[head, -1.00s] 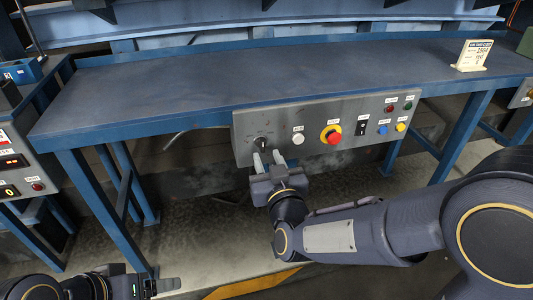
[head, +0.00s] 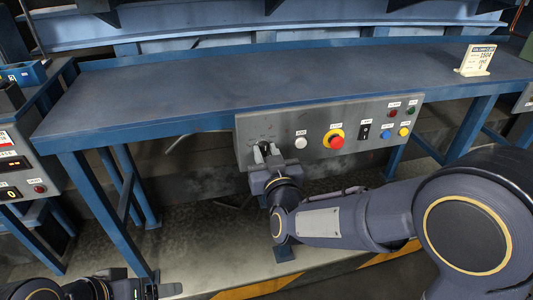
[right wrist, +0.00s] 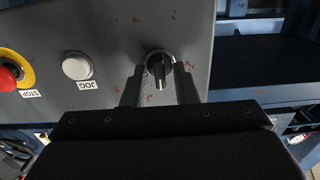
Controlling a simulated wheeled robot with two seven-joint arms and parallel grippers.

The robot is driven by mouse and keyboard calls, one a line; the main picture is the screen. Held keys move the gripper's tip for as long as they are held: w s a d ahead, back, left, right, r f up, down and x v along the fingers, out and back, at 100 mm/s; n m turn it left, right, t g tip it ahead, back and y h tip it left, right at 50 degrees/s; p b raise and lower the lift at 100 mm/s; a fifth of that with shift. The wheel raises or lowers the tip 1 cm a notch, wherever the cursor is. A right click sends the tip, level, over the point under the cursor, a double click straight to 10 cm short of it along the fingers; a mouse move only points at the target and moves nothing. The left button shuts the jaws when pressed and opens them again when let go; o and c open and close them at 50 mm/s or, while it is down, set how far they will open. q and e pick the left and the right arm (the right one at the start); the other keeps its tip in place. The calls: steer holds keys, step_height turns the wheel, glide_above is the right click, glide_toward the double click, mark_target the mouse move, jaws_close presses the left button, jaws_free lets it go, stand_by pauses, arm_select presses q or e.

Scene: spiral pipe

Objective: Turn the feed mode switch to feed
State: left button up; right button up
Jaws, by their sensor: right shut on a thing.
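The feed mode switch is a black rotary knob (right wrist: 159,70) on a grey control panel (head: 285,122) fixed to the bench front. In the right wrist view its grip stands roughly upright in the picture. My right gripper (head: 266,152) is at the knob, with one finger on each side, shut on it. Its fingers also show in the right wrist view (right wrist: 160,88). In the head view the fingers largely cover the knob, and its markings are too small to read. My left gripper (head: 163,289) is low at the bottom left, away from the panel; its jaw opening is unclear.
The blue bench top (head: 230,85) is mostly clear, with a small sign (head: 477,60).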

steer(key=m+b, duration=0.2)
steer(key=b, duration=0.1)
steer(key=m+b, duration=0.1)
steer(key=m, duration=0.1)
steer(key=shift+f+b, duration=0.25)
steer(key=shift+b, duration=0.1)
steer(key=shift+d+r+m+b, duration=0.1)
steer(key=shift+r+m+b, duration=0.05)
steer(key=shift+m+b, duration=2.5)
steer(key=shift+m+p, duration=0.35)
steer(key=shift+m, duration=0.1)
steer(key=o, duration=0.6)
steer(key=shift+o, duration=0.2)
steer(key=p+v, duration=0.1)
steer(key=v, duration=0.6)
steer(key=shift+s, duration=0.4)
